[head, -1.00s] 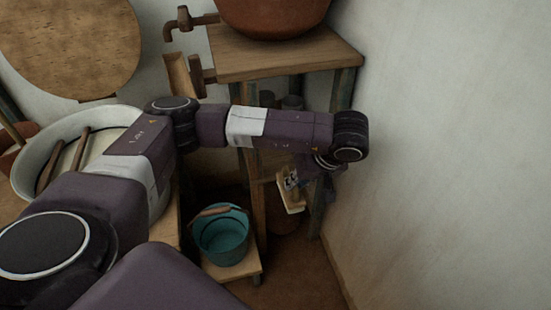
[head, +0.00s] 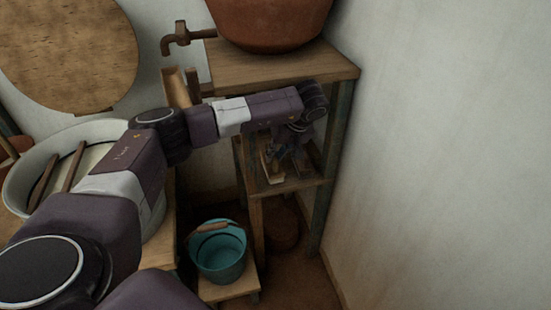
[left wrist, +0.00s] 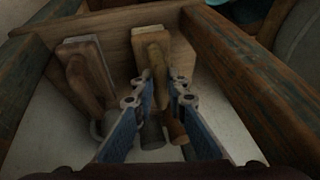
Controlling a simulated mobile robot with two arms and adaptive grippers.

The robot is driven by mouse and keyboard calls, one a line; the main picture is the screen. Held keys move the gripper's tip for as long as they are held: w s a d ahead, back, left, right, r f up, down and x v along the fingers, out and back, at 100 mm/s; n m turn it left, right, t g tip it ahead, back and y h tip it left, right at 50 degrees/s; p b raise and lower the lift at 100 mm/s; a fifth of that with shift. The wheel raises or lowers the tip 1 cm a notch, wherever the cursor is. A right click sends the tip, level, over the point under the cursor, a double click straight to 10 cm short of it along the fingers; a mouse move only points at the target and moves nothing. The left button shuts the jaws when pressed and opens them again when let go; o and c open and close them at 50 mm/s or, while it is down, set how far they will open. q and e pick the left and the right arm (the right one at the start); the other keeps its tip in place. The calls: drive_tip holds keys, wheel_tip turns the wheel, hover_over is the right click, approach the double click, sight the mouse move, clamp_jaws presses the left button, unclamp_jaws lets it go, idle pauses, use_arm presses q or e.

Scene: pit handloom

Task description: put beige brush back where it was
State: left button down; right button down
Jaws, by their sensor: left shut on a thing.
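The beige brush (head: 268,168) shows in the head view over the low wooden shelf, just left of my left gripper (head: 284,155). In the left wrist view the beige brush (left wrist: 152,55) lies along the middle, with one end between the fingertips of my left gripper (left wrist: 163,78). The gripper is shut on it. I cannot tell whether the brush touches the shelf. A second brush (left wrist: 90,75) with a wooden handle lies beside it in the left wrist view, apart from the fingers. My right gripper is not in view.
The shelf (head: 291,185) is closed in by the stand's legs (head: 325,210) and the upper board (head: 285,70), which bears a clay pot (head: 268,20). A teal bucket (head: 218,255) stands below. A white wall (head: 450,150) is close on the right.

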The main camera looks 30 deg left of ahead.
use_arm(q)
drive_tip(key=shift+d+f, duration=0.1)
drive_tip(key=shift+f, duration=0.25)
drive_tip(key=c, duration=1.9)
unclamp_jaws()
drive_tip(key=shift+c, duration=0.2)
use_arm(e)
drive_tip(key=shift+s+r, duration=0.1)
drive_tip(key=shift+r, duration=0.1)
